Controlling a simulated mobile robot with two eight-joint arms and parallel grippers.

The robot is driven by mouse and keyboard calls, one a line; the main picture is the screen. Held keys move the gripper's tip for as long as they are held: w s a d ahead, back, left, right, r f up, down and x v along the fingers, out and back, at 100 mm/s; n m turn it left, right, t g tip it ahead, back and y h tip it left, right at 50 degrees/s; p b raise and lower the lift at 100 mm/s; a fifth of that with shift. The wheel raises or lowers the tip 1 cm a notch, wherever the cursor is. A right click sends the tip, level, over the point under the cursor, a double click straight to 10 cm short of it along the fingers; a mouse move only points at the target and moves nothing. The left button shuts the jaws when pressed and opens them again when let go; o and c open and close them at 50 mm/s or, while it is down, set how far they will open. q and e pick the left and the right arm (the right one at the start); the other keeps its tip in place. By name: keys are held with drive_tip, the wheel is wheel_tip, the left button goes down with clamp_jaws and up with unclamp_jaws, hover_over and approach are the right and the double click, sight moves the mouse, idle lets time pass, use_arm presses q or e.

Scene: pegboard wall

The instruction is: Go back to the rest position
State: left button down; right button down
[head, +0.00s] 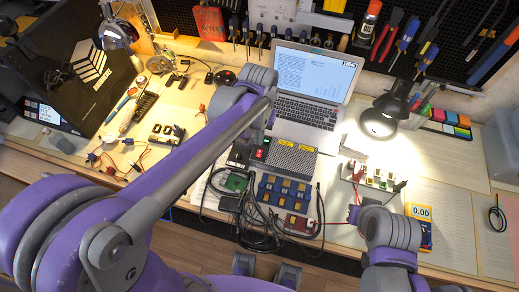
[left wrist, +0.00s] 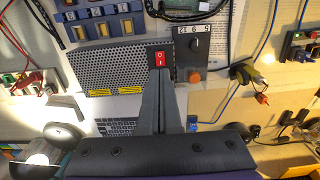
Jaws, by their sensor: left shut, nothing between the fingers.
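My left arm crosses the head view from the lower left, and its wrist is in front of the laptop's left side. In the left wrist view my left gripper (left wrist: 160,74) is shut and empty. Its tips overlap the lower edge of the red rocker switch (left wrist: 160,59) in the picture; I cannot tell whether they touch it. The switch is on a grey perforated power box (left wrist: 115,68), which also shows in the head view (head: 293,158). In the head view the left fingers are mostly hidden by the arm. Part of my right arm shows at lower right, but its gripper cannot be made out.
An open laptop (head: 312,80) stands behind the box. A lit desk lamp (head: 380,118) stands to the right, near a yellow multimeter (head: 420,222). Tools hang on the pegboard (head: 285,22).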

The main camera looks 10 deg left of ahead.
idle(0.4)
use_arm(q)
drive_tip(key=s+a+t, duration=0.2)
drive_tip(key=s+a, duration=0.1)
drive_tip(key=s, duration=0.4)
drive_tip(key=s+a+t, duration=0.3)
drive_tip(key=s, duration=0.4)
drive_tip(key=shift+a+f, duration=0.3)
drive_tip(key=shift+a, duration=0.05)
